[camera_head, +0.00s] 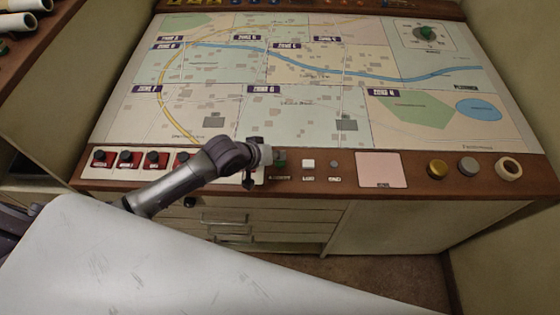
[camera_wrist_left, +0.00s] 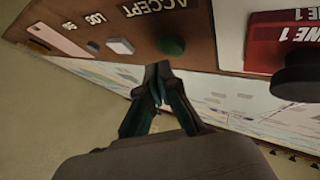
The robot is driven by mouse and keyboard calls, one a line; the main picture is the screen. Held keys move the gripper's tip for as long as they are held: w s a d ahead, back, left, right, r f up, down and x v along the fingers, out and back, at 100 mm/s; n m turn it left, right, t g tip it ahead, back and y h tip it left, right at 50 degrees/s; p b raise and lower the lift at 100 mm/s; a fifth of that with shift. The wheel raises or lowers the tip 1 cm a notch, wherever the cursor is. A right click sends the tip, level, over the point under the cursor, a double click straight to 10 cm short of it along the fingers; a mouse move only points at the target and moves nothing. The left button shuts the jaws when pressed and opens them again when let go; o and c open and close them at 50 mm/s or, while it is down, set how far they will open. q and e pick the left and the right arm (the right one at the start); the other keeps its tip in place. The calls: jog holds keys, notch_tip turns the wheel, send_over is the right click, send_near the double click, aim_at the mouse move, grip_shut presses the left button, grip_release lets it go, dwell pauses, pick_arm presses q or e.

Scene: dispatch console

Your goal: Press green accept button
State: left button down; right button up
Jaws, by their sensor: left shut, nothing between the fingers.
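The green accept button (camera_wrist_left: 171,46) is round and sits on the brown console strip beside the word ACCEPT in the left wrist view. In the head view the green button (camera_head: 281,158) shows just right of my left gripper's end, above its label, partly hidden. My left gripper (camera_wrist_left: 160,74) is shut and empty. In the left wrist view its fingertips lie just below the button in the picture, with a small gap between; I cannot tell the depth between them. In the head view my left gripper (camera_head: 262,156) is over the console's front strip. My right gripper is not in view.
A white LOG button (camera_head: 308,163) and a grey END button (camera_head: 334,163) are right of the accept button. Red line switches (camera_head: 129,158) stand to its left. A map panel (camera_head: 300,90) fills the console behind.

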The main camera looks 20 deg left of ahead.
aim_at(278, 164)
pick_arm(q)
jog(key=shift+f, duration=0.1)
jog(key=shift+f, duration=0.3)
jog(key=shift+f, duration=0.45)
dwell(0.7)
dwell(0.4)
jog(key=shift+r+p, duration=0.85)
jog(key=shift+p, duration=0.15)
notch_tip(278, 164, up, 5)
jog(key=p, duration=0.5)
jog(key=shift+p, duration=0.3)
jog(key=shift+d, duration=0.1)
